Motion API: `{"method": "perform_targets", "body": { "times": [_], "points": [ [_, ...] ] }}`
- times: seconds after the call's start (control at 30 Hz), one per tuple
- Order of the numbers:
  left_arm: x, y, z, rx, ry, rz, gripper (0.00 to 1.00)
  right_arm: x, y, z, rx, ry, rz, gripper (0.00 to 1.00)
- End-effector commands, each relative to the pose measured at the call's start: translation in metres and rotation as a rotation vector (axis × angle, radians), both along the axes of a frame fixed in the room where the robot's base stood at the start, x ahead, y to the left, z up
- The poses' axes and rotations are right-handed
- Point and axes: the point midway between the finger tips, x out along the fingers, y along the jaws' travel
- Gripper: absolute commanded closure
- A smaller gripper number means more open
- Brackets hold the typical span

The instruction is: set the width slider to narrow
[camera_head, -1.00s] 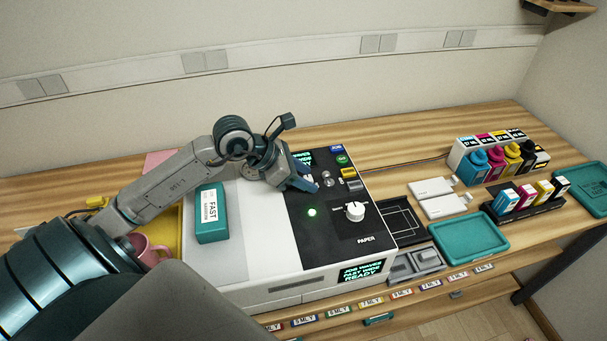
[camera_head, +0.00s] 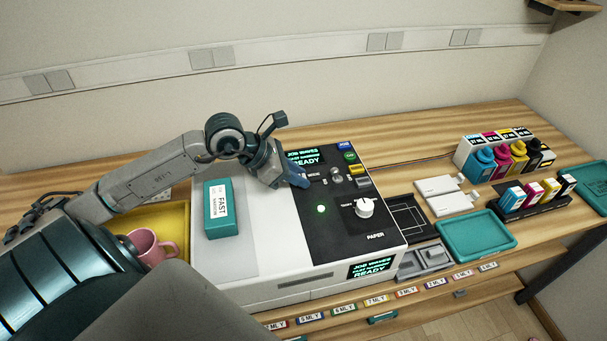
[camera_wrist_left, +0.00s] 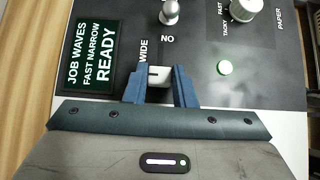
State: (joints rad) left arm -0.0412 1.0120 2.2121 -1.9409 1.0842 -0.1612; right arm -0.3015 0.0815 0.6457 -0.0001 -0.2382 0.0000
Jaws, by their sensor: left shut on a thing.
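My left gripper (camera_head: 302,181) is over the black control panel (camera_head: 330,225) of the white press. In the left wrist view its blue fingers (camera_wrist_left: 160,88) are shut on the pale slider cap (camera_wrist_left: 159,76), one on each side. The label WIDE is printed to the left of the cap, and a label starting NO shows beside it, the rest hidden or cut short. The display (camera_wrist_left: 91,55) reads JOB WAVES, FAST NARROW, READY. The slider's track is mostly hidden by the gripper. My right gripper is not in view.
A round metal knob (camera_wrist_left: 170,10), a white dial (camera_head: 365,208) and a lit green button (camera_head: 321,209) are near the slider. A teal box marked FAST (camera_head: 218,212) lies on the press. A pink mug (camera_head: 150,246) stands at left, ink bottles (camera_head: 500,158) at right.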

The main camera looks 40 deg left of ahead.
Motion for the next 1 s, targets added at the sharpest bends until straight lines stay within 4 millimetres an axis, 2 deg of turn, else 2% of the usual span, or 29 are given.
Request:
{"method": "perform_targets", "body": {
  "times": [0.13, 0.4, 0.43, 0.53, 1.0],
  "points": [
    [-0.0027, 0.0019, 0.0002, 0.001, 0.001, -0.001, 1.0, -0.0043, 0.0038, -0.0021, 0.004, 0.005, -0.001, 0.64],
    [-0.003, 0.0019, 0.0003, 0.0, 0.001, -0.001, 1.0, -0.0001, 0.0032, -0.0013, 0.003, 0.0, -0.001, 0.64],
    [-0.003, 0.0019, 0.0002, 0.0, 0.002, -0.001, 0.75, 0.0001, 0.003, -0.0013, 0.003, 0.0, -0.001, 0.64],
    [-0.0029, 0.0018, 0.0003, -0.001, 0.001, -0.001, 0.55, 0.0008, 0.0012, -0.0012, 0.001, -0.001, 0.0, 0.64],
    [-0.0053, 0.005, 0.0026, 0.003, -0.001, 0.0, 0.55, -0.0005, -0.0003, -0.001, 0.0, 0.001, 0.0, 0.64]
  ]
}}
